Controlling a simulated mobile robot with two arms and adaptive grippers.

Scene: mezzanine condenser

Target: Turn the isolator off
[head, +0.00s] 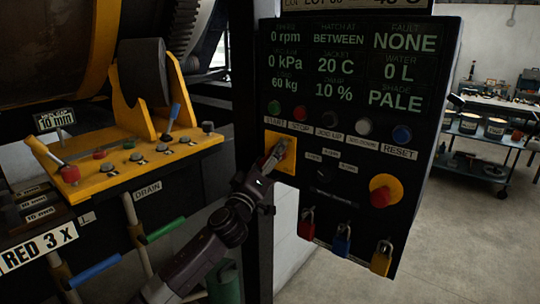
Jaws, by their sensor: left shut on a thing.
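The isolator (287,168) is a yellow square plate with a rotary handle, at the left side of the black control panel (330,225) in the head view. My left gripper (274,157) is at the front of the plate, shut on the isolator handle. The gripper covers most of the handle, so its exact angle is hard to tell. My right gripper is not in view.
A red stop button (381,194) on a yellow disc sits right of the isolator. Red, blue and yellow padlocks (342,238) hang along the panel's lower edge. A yellow console (120,160) with levers stands at left. Open floor (455,240) lies to the right.

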